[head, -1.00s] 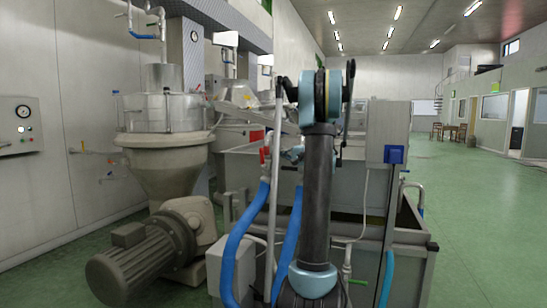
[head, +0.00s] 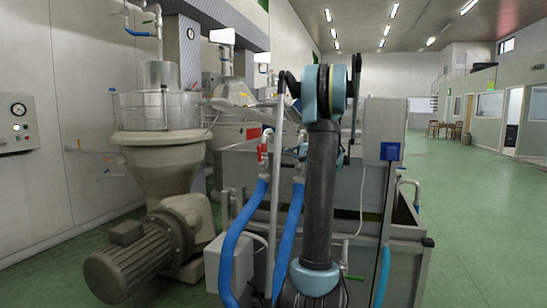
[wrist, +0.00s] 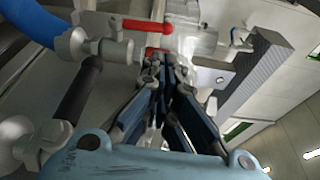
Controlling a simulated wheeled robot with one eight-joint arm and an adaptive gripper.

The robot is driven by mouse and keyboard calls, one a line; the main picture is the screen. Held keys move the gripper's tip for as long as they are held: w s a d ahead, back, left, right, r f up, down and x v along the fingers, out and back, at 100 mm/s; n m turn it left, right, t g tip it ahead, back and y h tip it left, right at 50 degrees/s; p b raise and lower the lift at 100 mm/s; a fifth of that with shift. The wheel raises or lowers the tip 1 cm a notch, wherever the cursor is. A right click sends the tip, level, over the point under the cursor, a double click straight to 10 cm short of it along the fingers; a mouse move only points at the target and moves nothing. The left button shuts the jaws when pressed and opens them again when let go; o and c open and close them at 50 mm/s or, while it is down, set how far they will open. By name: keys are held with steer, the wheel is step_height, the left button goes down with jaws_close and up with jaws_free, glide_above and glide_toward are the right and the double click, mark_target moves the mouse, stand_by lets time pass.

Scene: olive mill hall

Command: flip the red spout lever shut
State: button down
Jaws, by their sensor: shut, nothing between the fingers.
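A red lever (wrist: 146,25) with a rounded end lies roughly level across the upper middle of the wrist view, near pale metal fittings. A second red part (wrist: 156,54) shows just beyond my fingertips, partly hidden by them. My gripper (wrist: 164,68) is shut and empty, its tips very close to that red part; I cannot tell if they touch. In the head view a red lever (head: 263,147) stands at the valve on top of a blue hose (head: 236,240). My arm hides my gripper there, and I cannot make out the lever's exact angle.
A metal hopper (head: 164,160) and its motor (head: 140,260) stand at the left. A steel tank (head: 395,245) with a blue switch box (head: 390,151) is behind my arm. A dark bar (wrist: 82,92) runs left of my fingers. Green floor (head: 480,210) is clear at the right.

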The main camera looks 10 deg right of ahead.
mark_target(260, 155)
steer(key=s+a+f+m+t+h, duration=0.1)
steer(key=s+m+h, duration=0.2)
steer(key=m, duration=1.6)
steer(key=shift+s+a+f+t+h, duration=0.3)
steer(key=shift+s+a+t, duration=0.1)
steer(key=shift+s, duration=1.8)
steer(key=x, duration=1.4)
steer(key=shift+a, duration=0.2)
